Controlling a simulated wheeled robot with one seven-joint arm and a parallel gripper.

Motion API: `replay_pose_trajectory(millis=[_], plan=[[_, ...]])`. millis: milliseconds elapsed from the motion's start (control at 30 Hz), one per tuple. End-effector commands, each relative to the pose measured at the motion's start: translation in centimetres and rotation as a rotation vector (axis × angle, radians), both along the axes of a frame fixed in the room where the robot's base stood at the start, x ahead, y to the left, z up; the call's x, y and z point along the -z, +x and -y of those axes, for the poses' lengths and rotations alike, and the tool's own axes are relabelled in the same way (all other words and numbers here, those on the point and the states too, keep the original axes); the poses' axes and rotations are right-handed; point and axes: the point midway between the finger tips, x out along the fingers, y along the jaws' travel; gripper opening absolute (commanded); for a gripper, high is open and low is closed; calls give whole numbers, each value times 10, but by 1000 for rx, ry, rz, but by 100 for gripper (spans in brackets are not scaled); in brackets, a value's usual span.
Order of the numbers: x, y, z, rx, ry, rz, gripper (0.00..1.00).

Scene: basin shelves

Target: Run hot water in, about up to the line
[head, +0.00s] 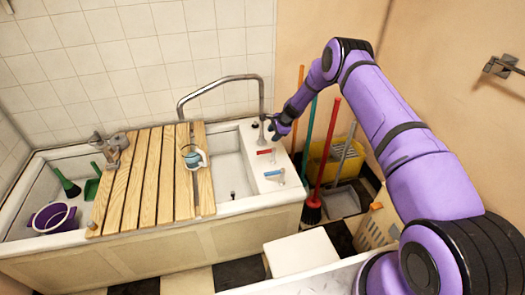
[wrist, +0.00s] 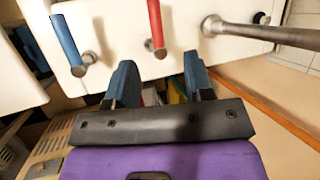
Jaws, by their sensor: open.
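The red-handled lever (head: 265,151) and the blue-handled lever (head: 273,172) sit on the white ledge right of the basin. The red lever (wrist: 155,22) and the blue lever (wrist: 66,40) also show in the wrist view. A bent metal spout (head: 220,80) rises from the ledge and arches left; no water stream is visible. A clear jug (head: 193,157) with a bluish band stands on the wooden slats. Whether the spout's end is directly above it, I cannot tell. My gripper (head: 279,128) is open and empty beside the ledge, near the spout's base. Its fingers (wrist: 160,82) point toward the red lever, apart from it.
The right basin (head: 233,175) is partly covered by the wooden slats (head: 150,185). The left basin holds a purple bucket (head: 53,217) and a green brush (head: 67,184). Brooms (head: 325,150) and a yellow bucket (head: 325,160) stand behind my arm, by the wall.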

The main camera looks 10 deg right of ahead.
Motion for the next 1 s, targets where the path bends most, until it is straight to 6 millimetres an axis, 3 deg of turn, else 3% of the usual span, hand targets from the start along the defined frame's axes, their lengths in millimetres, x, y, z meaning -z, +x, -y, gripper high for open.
replay_pose_trajectory(millis=[100,367,800,1000], plan=[[24,-2,1,34,12,-15,48],[44,1,-3,48,18,-21,48],[101,20,-29,45,17,-19,48],[118,26,-36,46,16,-18,48]])
